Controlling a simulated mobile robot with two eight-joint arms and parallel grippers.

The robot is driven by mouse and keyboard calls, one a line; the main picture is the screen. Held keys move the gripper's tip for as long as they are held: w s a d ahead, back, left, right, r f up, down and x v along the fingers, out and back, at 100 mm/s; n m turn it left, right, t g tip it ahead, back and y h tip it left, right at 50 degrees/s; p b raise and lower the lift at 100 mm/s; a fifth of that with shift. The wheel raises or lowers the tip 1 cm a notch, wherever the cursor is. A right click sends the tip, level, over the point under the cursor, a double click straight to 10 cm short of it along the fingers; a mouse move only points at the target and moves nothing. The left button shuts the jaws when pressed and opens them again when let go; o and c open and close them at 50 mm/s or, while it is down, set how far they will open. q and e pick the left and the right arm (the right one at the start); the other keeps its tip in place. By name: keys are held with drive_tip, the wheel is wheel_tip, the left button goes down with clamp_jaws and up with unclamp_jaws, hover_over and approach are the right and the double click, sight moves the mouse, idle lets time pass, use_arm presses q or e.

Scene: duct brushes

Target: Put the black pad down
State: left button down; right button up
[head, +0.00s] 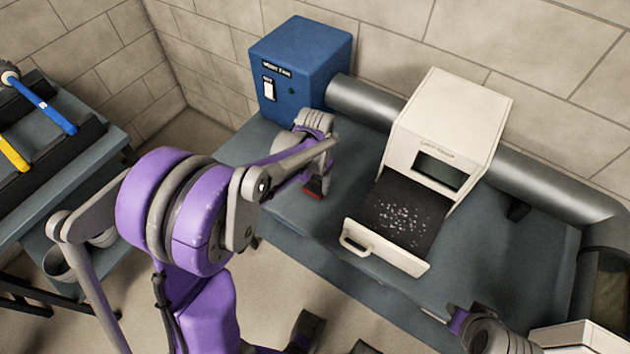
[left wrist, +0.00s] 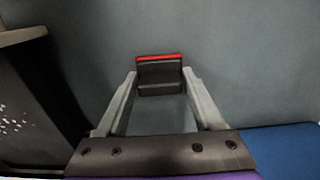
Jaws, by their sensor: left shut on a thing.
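The black pad (left wrist: 160,77) is a small dark block with a red strip along its far edge. In the left wrist view it sits between the two fingertips of my left gripper (left wrist: 160,84), which is shut on it. In the head view the pad (head: 313,193) shows as a small red and dark piece below my left gripper (head: 318,178), over the blue-grey bench top (head: 300,225). I cannot tell whether the pad touches the bench. Part of my right arm shows at the bottom right of the head view; its fingertips are not clear.
Right of the pad is a white housing (head: 460,110) with a pulled-out drawer (head: 375,255) holding a dark speckled surface. A blue box (head: 300,65) and a grey duct (head: 365,105) stand behind. A side table (head: 85,165) at left carries a blue-handled brush (head: 45,105).

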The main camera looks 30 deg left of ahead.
use_arm(q)
drive_tip(key=shift+c, duration=2.3)
unclamp_jaws()
drive_tip(key=shift+f, duration=0.2)
drive_tip(key=o, duration=0.4)
drive_tip(key=shift+r, duration=0.1)
drive_tip(key=shift+o, duration=0.2)
